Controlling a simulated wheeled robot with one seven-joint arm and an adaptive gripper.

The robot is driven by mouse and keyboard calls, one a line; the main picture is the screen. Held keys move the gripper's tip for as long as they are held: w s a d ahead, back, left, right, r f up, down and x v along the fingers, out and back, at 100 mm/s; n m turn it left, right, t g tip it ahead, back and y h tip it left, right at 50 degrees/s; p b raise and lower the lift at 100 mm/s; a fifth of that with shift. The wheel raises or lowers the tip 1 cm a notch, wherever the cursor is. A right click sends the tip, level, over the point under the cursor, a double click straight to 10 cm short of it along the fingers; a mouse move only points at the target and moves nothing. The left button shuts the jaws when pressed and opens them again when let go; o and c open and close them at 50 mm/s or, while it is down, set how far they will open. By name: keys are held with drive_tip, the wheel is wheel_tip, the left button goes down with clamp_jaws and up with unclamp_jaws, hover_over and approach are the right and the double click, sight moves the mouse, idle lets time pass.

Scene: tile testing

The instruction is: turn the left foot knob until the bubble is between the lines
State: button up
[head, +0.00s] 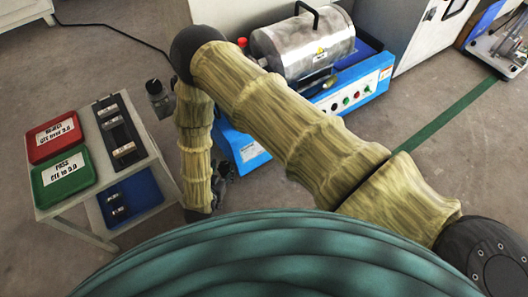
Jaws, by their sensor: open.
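The blue machine (350,92) with a steel drum (302,45) stands on the floor behind my arm. Its front left corner (243,148) shows between my arm links. My gripper seems to be the dark parts (222,178) low beside that corner, partly hidden by my forearm. It looks open, with nothing seen in it. I cannot make out the left foot knob; that corner's foot is hidden or too small to tell. I cannot find the bubble or its lines in this view.
A small table (78,217) on the left holds a red tray (54,137), a green tray (64,182) and a black holder (118,131). A blue bin (130,200) is on its lower shelf. A black cable (115,32) lies behind.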

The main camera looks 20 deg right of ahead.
drive_tip(key=shift+w+f+b, duration=0.1)
drive_tip(key=shift+f+b, duration=0.05)
drive_tip(key=shift+b, duration=0.5)
drive_tip(key=shift+a+m+g+h+b, duration=0.1)
drive_tip(key=shift+m+g+h+b, duration=0.2)
drive_tip(key=shift+m+h+b, duration=0.4)
drive_tip(key=shift+b, duration=0.7)
drive_tip(key=shift+w+a+m+g+h+b, duration=0.1)
drive_tip(key=shift+m+g+h+b, duration=0.4)
drive_tip(key=shift+m+h+b, duration=0.15)
